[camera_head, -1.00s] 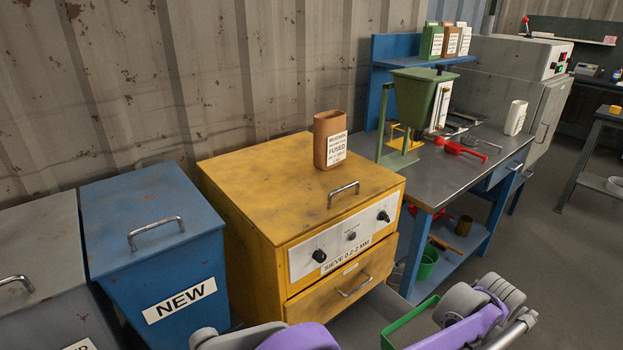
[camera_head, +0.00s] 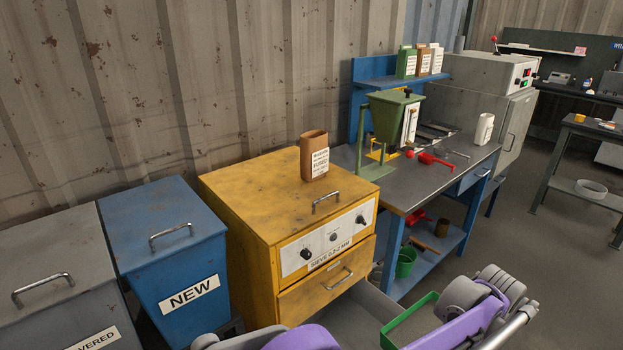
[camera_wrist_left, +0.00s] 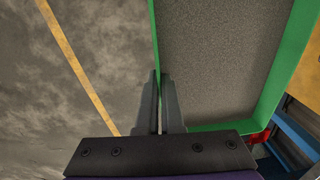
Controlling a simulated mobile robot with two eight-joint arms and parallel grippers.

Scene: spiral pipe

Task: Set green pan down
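The green pan (camera_wrist_left: 284,60) fills the upper right of the left wrist view. It has green walls and a grey speckled inside; I cannot tell whether that is a filling or the floor. My left gripper (camera_wrist_left: 161,78) is shut on its near-left wall, the two fingers pinching the edge. In the head view only a green edge of the pan (camera_head: 408,320) shows at the bottom, beside my purple arm. Both gripper tips are outside the head view.
A yellow sieve cabinet (camera_head: 250,205) carries a brown FUSED container (camera_head: 314,158). A blue NEW bin (camera_head: 165,225) and a grey bin (camera_head: 45,260) stand left. A workbench (camera_head: 425,185) with a green hopper (camera_head: 393,115) and tools stands right. Open floor lies at lower right.

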